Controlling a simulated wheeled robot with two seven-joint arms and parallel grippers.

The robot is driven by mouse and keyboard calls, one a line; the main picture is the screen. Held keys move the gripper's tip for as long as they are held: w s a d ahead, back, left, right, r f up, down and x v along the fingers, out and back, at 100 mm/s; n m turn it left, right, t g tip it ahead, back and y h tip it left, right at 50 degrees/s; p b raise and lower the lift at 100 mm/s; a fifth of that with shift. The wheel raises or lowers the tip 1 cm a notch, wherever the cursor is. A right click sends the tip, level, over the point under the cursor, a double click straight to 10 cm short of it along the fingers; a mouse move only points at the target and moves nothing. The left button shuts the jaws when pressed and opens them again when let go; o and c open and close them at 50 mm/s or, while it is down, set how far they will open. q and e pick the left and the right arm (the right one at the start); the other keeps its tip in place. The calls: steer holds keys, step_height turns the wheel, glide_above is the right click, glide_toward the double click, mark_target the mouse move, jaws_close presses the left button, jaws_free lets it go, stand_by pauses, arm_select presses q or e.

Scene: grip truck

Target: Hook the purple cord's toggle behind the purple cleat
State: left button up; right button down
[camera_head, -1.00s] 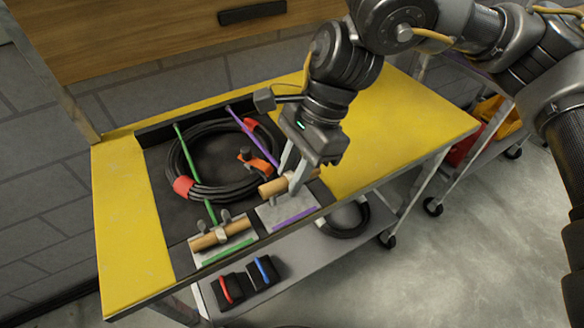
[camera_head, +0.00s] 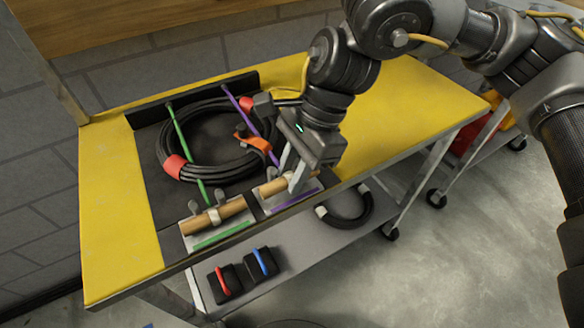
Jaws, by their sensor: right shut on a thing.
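The purple cord (camera_head: 238,107) runs from the tray's back edge over the black cable coil toward my right gripper. My right gripper (camera_head: 289,180) is shut on the cord's wooden toggle (camera_head: 270,188), whose left end sticks out from the fingers. The toggle is over the plate of the purple cleat (camera_head: 278,206), which carries a purple strip (camera_head: 297,202) along its front edge. The fingers and toggle hide most of the cleat's prongs, so I cannot tell whether the toggle is behind them. My left gripper is not in view.
A green cord (camera_head: 185,145) ends in a wooden toggle (camera_head: 213,216) at the green-marked cleat on the left. The black coil (camera_head: 165,150) with red bands lies behind. An orange strap (camera_head: 258,144) is close to my gripper. The yellow top (camera_head: 400,110) at right is clear.

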steer(key=c, duration=1.1)
jaws_free()
steer(key=shift+d, duration=0.1)
